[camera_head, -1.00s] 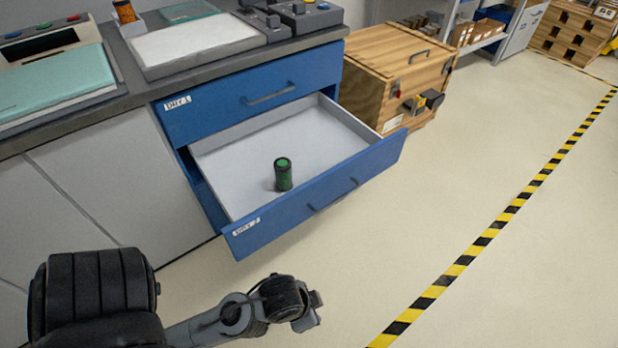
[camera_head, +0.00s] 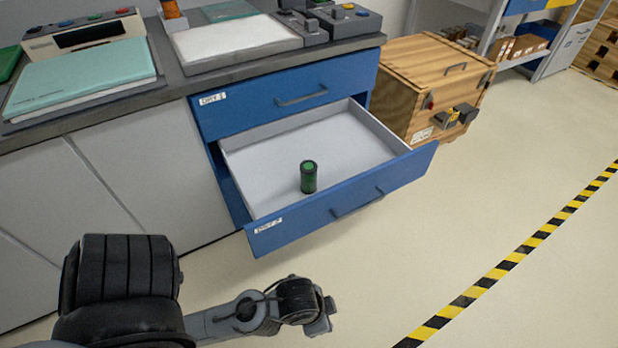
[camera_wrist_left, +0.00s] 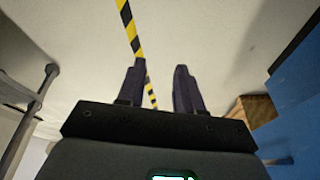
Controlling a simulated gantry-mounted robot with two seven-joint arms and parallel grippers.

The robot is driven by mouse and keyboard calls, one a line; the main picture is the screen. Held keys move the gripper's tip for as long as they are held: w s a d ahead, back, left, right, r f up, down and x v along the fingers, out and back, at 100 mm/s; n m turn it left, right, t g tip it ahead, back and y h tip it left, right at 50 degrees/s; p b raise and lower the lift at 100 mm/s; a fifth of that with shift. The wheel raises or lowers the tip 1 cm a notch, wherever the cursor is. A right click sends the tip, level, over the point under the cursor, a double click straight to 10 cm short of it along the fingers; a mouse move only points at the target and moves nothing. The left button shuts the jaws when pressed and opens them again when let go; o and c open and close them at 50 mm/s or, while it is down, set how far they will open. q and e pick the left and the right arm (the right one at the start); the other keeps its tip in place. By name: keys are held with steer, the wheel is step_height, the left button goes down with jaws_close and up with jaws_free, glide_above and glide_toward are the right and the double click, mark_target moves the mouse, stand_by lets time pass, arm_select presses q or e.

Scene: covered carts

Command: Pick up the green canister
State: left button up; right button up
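The green canister (camera_head: 308,176), dark-banded at top and bottom, stands upright in the open lower drawer (camera_head: 262,182) of the blue cabinet. It is near the drawer's front wall, with bare drawer floor around it. My left arm comes in low in the head view, and its wrist end is out in front of the drawer, apart from it; the fingers cannot be made out there. In the left wrist view my left gripper (camera_wrist_left: 160,66) has its two fingers apart with only floor between them. The canister is not visible in that view. My right gripper is not in view.
The upper blue drawer (camera_head: 260,102) is shut beneath the dark countertop (camera_head: 180,86), which carries devices and trays. A wooden crate (camera_head: 400,98) stands right of the cabinet. The floor in front is clear, crossed by a yellow-black stripe (camera_head: 500,268).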

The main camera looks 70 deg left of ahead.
arm_select(q)
steer(key=o, duration=0.9)
